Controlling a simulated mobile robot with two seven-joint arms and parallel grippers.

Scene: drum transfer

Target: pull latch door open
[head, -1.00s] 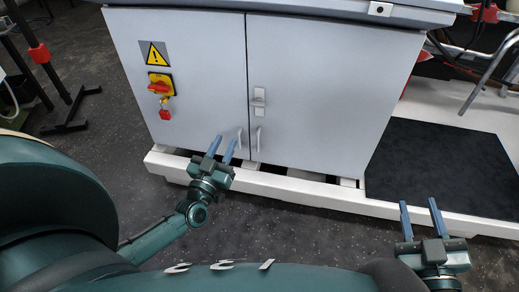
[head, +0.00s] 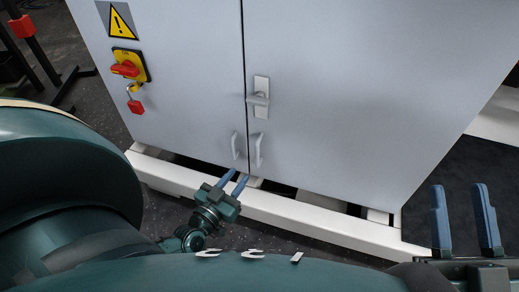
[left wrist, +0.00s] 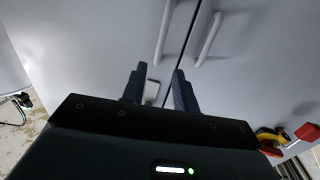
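A pale grey cabinet has a left door (head: 180,90) and a right door (head: 350,90), both flush and closed along the middle seam. A grey latch (head: 261,97) sits on the right door by the seam. Below it are the left door's handle (head: 235,145) and the right door's handle (head: 258,151). My left gripper (head: 234,180) is open and empty, just below the handles in the picture. The left wrist view shows its two fingers apart, with the latch (left wrist: 152,92) seen between them and the handles beyond. My right gripper (head: 463,218) is open and empty at the lower right.
A yellow and red switch (head: 130,65) with a red padlock (head: 136,106) is on the left door, under a warning sign (head: 118,20). A white base frame (head: 300,216) runs along the cabinet's foot. A dark mat (head: 470,190) lies at the right.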

